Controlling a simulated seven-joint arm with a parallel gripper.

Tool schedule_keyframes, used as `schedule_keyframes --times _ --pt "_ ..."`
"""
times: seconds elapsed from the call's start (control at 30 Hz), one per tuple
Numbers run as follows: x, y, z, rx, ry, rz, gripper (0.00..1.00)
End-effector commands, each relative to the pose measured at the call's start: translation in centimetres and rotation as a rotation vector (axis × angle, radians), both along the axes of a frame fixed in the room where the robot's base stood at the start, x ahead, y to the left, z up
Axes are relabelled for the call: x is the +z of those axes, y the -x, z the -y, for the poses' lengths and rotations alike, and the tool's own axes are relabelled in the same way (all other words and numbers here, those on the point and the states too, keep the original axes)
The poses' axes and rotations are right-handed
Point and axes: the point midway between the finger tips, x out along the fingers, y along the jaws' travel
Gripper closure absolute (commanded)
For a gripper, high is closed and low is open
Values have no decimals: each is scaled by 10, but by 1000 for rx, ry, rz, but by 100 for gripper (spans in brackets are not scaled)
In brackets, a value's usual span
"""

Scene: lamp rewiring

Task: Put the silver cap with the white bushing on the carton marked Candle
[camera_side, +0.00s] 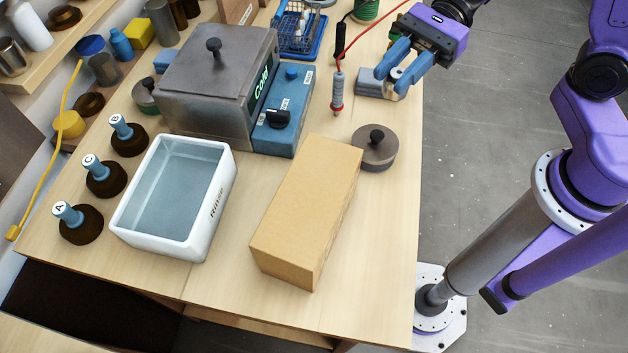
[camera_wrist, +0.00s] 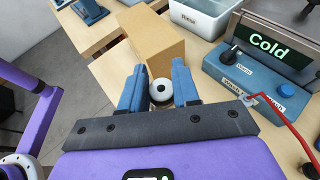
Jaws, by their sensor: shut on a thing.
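My gripper (camera_side: 393,80) is at the right edge of the table, above its surface, shut on the silver cap. In the wrist view, the cap's round white bushing (camera_wrist: 161,90) with a dark centre hole shows between the blue fingertips (camera_wrist: 160,92). In the side view, the silver cap (camera_side: 394,77) is partly hidden by the fingers. A plain brown carton (camera_side: 305,205) lies on the table nearer the side camera, apart from my gripper. The carton also shows ahead in the wrist view (camera_wrist: 148,38). No Candle marking is readable on its visible faces.
A grey lid with a black knob (camera_side: 375,148) sits beside the carton. A red-cabled probe (camera_side: 337,95) stands near my gripper. A blue control box (camera_side: 284,112) and a grey tank marked Cold (camera_side: 210,80) stand left; a white Rinse basin (camera_side: 222,190) is left of the carton.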

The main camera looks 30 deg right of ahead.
Motion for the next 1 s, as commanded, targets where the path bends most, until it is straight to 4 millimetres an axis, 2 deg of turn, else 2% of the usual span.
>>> schedule_keyframes --times 0.03,0.1,0.3,0.6,0.8,1.0 --pt "12 11 -13 35 -3 9 100" --pt "25 24 -27 67 -4 9 100" --pt "60 68 -59 151 -7 7 100" --pt "97 123 -81 240 -8 3 100" --pt "106 138 -84 261 -4 -3 100" --pt "100 131 -98 262 0 -8 100"
